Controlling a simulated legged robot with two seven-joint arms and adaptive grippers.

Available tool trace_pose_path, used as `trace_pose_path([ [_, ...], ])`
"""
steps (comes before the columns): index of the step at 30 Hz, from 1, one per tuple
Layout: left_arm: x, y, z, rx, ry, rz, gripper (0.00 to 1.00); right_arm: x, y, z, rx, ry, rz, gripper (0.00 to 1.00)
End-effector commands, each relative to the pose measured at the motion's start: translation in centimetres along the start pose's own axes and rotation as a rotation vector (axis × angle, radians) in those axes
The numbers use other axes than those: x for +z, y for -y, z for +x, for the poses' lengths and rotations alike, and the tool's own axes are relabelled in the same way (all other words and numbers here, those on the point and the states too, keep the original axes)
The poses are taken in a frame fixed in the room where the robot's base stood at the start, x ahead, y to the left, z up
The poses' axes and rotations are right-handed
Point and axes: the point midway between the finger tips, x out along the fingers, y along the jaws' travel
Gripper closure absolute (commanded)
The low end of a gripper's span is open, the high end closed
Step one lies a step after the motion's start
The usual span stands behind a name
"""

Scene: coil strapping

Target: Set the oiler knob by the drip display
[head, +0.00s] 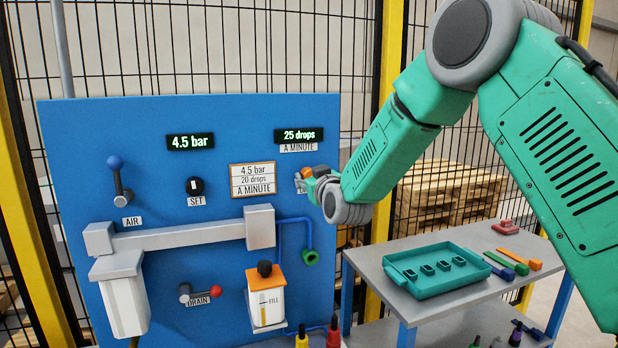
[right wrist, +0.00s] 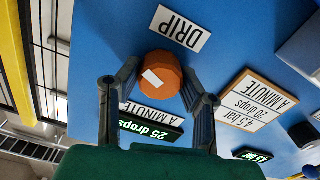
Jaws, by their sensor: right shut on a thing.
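The orange drip knob (right wrist: 163,76) with a white mark sits between the fingers of my right gripper (right wrist: 160,82), which is shut on it. In the head view the orange knob (head: 308,172) shows just above my right gripper (head: 312,186), at the panel's right edge. The drip display (head: 298,135) reads 25 drops; it also shows upside down in the right wrist view (right wrist: 150,128). The target card (head: 253,179) reads 4.5 bar, 20 drops a minute. The pressure display (head: 190,141) reads 4.5 bar. My left gripper is out of view.
The blue panel (head: 75,195) carries an air lever (head: 118,178), a black set knob (head: 194,187), a drain valve (head: 198,294) and an orange-topped oiler (head: 265,296). A grey table (head: 418,308) with a teal tray (head: 447,286) stands at right, below my right arm.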

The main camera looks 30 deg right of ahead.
Motion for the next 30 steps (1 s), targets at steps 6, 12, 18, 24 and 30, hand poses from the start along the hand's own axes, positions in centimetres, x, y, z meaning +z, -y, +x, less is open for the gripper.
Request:
trace_pose_path([
  [6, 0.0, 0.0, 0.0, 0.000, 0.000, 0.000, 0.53, -0.1, 0.0, 0.0, -0.001, -0.001, 0.000, 0.96],
  [12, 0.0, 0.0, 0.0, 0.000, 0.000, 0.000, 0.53, -0.1, 0.1, 0.0, -0.001, -0.001, -0.001, 0.47],
  [18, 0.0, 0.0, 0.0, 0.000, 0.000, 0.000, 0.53, -0.1, 0.0, -0.1, -0.001, -0.002, 0.000, 0.47],
  [24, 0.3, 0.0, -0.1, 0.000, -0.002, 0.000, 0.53, -0.1, 0.0, -0.8, -0.001, -0.001, 0.000, 0.47],
  [30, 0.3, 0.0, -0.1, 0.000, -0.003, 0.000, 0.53, -0.1, 0.1, -4.2, -0.002, 0.000, -0.002, 0.47],
])
